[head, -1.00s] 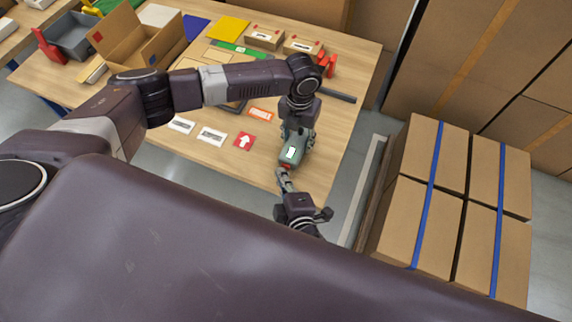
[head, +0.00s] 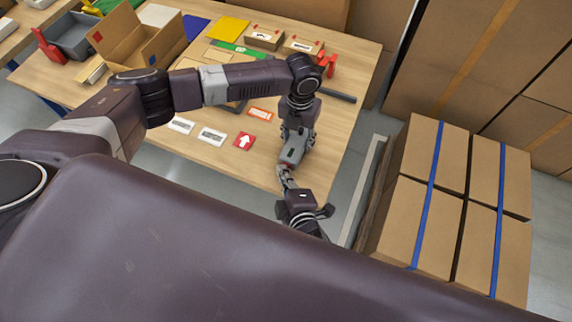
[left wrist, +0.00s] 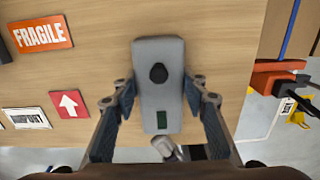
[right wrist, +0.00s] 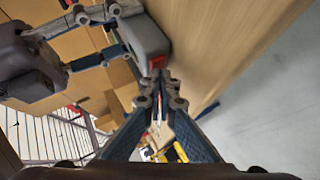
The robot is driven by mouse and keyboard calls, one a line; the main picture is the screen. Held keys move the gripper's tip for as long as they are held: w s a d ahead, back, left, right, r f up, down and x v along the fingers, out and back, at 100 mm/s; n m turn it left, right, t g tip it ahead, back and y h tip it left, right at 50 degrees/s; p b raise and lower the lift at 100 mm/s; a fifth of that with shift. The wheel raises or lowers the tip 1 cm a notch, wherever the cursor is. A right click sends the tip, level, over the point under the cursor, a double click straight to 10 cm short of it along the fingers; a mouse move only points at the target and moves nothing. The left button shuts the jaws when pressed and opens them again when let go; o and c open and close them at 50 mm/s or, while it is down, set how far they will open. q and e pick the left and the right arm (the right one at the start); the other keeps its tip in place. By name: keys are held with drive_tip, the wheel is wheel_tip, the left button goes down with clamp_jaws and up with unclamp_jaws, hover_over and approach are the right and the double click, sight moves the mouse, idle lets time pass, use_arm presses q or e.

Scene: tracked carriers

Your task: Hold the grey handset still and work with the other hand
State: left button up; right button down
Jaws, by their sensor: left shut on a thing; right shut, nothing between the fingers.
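The grey handset (head: 293,149) is held over the front right corner of the table. In the left wrist view, the handset (left wrist: 158,80) has a black round spot in its middle and a small dark green window near its lower end. My left gripper (head: 297,140) is shut on it, a finger on each side. My right gripper (head: 284,170) is shut and empty, its tips at the handset's near end. In the right wrist view, a red part (right wrist: 157,62) on that end sits just beyond the tips; I cannot tell whether they touch.
The wooden table (head: 210,160) bears a red arrow label (head: 244,141), other labels, an open cardboard box (head: 135,45) and small cartons at the back. Strapped cartons (head: 450,200) stand on the right.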

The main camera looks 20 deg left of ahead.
drive_tip(key=shift+s, duration=0.6)
drive_tip(key=s, duration=0.5)
drive_tip(key=shift+s+a, duration=0.15)
drive_tip(key=shift+s, duration=0.25)
use_arm(q)
drive_tip(key=o, duration=1.4)
drive_tip(key=shift+c, duration=0.2)
